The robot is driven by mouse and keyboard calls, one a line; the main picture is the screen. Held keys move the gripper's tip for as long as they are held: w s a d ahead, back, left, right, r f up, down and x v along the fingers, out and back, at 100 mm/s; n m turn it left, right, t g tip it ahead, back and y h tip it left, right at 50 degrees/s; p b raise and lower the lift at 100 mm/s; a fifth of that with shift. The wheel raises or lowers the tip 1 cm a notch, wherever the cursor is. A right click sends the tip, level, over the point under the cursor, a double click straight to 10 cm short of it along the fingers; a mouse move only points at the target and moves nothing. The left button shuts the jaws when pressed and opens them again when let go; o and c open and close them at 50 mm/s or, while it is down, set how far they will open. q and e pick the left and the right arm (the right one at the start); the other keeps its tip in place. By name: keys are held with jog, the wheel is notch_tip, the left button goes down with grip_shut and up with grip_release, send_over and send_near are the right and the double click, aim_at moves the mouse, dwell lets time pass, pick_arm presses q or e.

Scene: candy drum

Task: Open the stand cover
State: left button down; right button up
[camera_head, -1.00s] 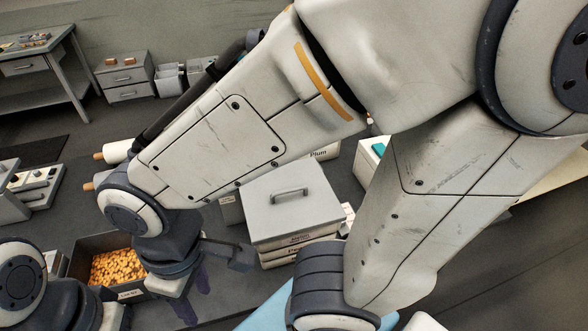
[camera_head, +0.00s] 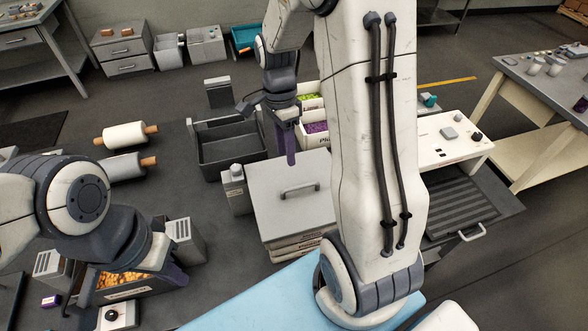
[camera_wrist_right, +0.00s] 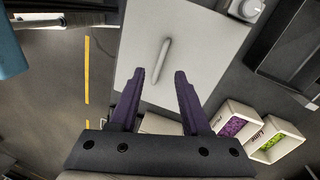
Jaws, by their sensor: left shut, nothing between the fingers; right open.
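The stand cover (camera_head: 272,190) is a flat grey lid with a bar handle (camera_head: 299,189), lying closed on a box-like stand in the middle of the head view. The right wrist view shows the cover (camera_wrist_right: 203,40) and its handle (camera_wrist_right: 160,60) from above. My right gripper (camera_head: 287,158) is open and empty, pointing down beyond the cover's far edge in the head view. In the wrist view its two purple fingers (camera_wrist_right: 160,75) point towards the handle, apart from it. My left gripper (camera_head: 172,274) is shut and empty at the lower left, over the candy box, partly hidden by its arm.
A candy box (camera_head: 125,292) stands at the lower left. Two rollers (camera_head: 124,135) lie at left. An empty dark tray (camera_head: 232,150) and bins of green and purple candy (camera_head: 316,128) stand behind the cover. A white control panel (camera_head: 450,143) is at right. My right arm hides the cover's right side.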

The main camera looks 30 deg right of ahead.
aim_at(299, 185)
jog(key=f, duration=0.3)
jog(key=s+d+f+m+p, duration=0.1)
jog(key=f, duration=0.3)
jog(key=d+f+m+p, duration=0.1)
jog(key=f, duration=0.3)
jog(key=shift+s+d+f, duration=0.15)
jog(key=shift+s+d, duration=0.1)
jog(key=shift+s, duration=0.15)
grip_shut()
dwell(0.9)
